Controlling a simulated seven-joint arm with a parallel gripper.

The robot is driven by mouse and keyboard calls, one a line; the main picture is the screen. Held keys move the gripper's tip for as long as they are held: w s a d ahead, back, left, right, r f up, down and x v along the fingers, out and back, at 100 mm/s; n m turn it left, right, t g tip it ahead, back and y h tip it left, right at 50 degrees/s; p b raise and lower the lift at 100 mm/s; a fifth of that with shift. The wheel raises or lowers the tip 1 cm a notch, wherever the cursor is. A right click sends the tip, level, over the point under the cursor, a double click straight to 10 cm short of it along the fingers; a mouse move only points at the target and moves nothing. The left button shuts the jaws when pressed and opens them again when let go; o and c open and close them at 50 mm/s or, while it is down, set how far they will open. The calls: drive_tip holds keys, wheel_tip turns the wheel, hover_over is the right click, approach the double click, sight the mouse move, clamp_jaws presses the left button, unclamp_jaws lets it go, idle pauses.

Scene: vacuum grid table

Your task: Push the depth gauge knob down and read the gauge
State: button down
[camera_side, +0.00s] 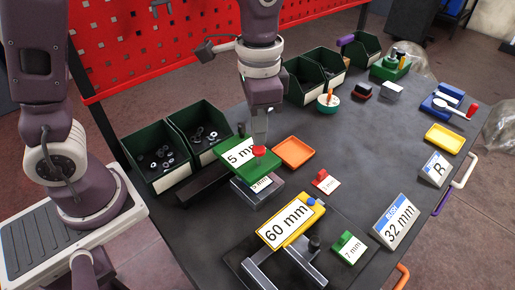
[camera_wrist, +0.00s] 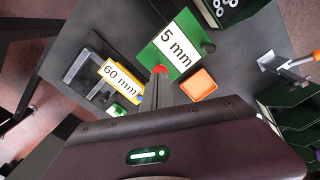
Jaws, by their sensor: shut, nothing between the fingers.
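A green block with a white "5 mm" label (camera_side: 238,153) stands near the middle of the table. A red knob (camera_side: 259,151) shows at its right edge. A second, lower "5 mm" label (camera_side: 260,183) on a grey block shows beneath it. My gripper (camera_side: 260,143) points down with its fingers shut and empty, right at the red knob. In the wrist view, the fingertips (camera_wrist: 160,76) overlap the red knob (camera_wrist: 159,69) beside the green plate (camera_wrist: 170,45). I cannot tell whether they touch the knob. No separate gauge reading is legible.
A yellow "60 mm" block (camera_side: 290,222) with a grey clamp-like fixture stands in front. An orange tray (camera_side: 294,152) lies just right of my gripper. Green bins (camera_side: 155,160) with metal parts stand left. A red "1 mm" tag (camera_side: 326,182) and a "32 mm" sign (camera_side: 396,220) are to the right.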

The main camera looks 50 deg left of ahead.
drive_tip(key=shift+f, duration=1.4)
idle(0.4)
idle(0.5)
drive_tip(key=shift+r, duration=3.5)
